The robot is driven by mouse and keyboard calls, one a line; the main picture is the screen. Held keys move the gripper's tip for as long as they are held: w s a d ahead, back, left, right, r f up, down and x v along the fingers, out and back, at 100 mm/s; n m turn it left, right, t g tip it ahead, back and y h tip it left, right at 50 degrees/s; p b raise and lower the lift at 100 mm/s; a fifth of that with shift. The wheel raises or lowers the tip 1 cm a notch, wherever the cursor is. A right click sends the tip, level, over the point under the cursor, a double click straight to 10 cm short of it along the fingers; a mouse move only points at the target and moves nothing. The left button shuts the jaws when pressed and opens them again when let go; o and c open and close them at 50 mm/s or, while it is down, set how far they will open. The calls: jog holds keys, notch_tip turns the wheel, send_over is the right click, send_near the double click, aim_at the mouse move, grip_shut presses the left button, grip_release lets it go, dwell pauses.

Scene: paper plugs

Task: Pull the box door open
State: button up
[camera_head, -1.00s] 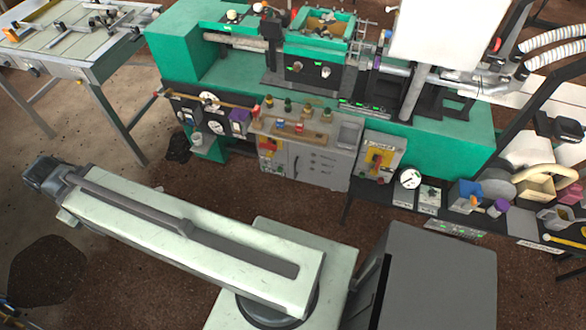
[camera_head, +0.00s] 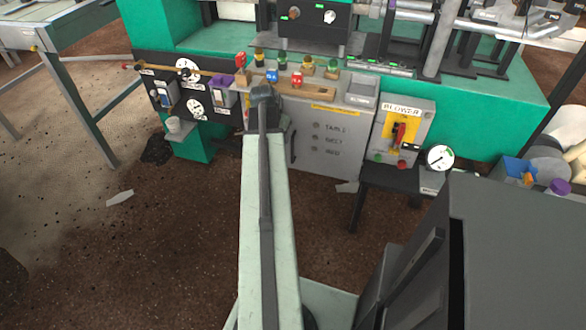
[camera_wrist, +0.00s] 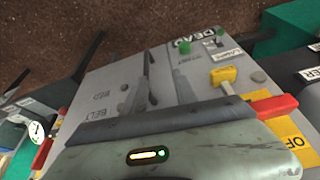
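The grey box (camera_head: 350,160) stands under the green machine, its front lettered TABLE, BELT and BED. The same front fills much of the wrist view (camera_wrist: 105,88), with the lettering turned over. A dark bar handle (camera_wrist: 151,75) stands off the door there, with its shadow beside it. My pale green arm reaches towards the box and covers its left part in the head view. My gripper's dark and pale green body (camera_wrist: 165,125) crosses the bottom of the wrist view, apart from the handle. I cannot make out its fingers or their opening.
A BLOWER switch panel (camera_head: 402,132) and a dial gauge (camera_head: 439,158) stand right of the box. Labelled plugs sit on a wooden strip (camera_head: 312,88) above it. Gauges (camera_head: 196,109) hang at the left. The floor (camera_head: 200,245) left of my arm is open.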

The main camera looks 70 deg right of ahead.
jog(key=s+d+f, duration=0.2)
jog(key=s, duration=0.1)
jog(key=b, duration=0.8)
send_over(294, 160)
jog(key=shift+m, duration=0.4)
jog(key=f, duration=0.7)
jog(key=shift+w+a, duration=0.1)
jog(key=shift+a, duration=0.15)
jog(key=shift+r, duration=0.1)
grip_shut()
